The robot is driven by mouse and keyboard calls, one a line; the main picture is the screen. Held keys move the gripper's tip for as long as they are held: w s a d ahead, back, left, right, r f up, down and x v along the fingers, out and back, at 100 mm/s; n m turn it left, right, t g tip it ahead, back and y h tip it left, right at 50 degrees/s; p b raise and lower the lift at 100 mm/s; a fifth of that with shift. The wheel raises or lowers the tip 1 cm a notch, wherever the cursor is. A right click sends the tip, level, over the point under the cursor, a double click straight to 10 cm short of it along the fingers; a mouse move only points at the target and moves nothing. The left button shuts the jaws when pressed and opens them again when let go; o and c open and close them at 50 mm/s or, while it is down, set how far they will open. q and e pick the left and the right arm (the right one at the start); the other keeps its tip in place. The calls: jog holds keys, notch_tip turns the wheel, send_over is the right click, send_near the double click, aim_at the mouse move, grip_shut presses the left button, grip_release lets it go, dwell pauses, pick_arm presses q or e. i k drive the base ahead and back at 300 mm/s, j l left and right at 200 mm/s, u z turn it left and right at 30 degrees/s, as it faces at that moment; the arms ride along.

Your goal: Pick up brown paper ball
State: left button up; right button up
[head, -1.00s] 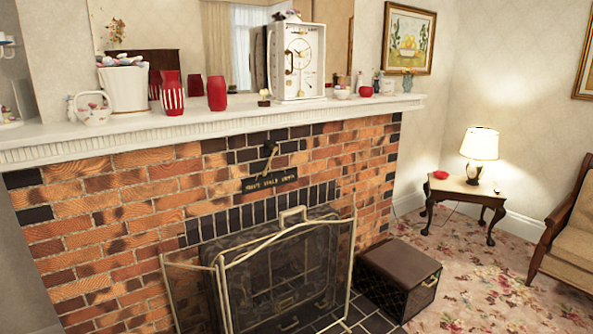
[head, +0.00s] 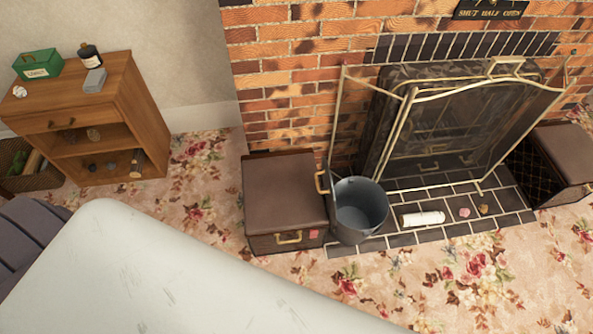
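A small brown crumpled lump (head: 484,209), which looks like the brown paper ball, lies on the dark tiled hearth (head: 400,240) in front of the fire screen. It is small in the head view, so its material is hard to tell. A small pink crumpled lump (head: 464,212) lies just left of it, and a white cylinder (head: 422,218) lies farther left. Neither of my grippers is in view.
A grey bucket (head: 360,208) stands at the hearth's left end, beside a brown box (head: 285,195). Another brown box (head: 562,155) stands at the right. A wooden cabinet (head: 135,100) is far left. A pale scuffed surface (head: 150,275) fills the lower left. Carpet before the hearth is clear.

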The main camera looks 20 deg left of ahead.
aim_at(483, 209)
jog(key=j, duration=0.3)
jog(key=i+j, duration=0.15)
jog(key=j, duration=0.15)
jog(key=z, duration=1.2)
jog(key=i+l+u, duration=0.2)
jog(key=i, duration=0.2)
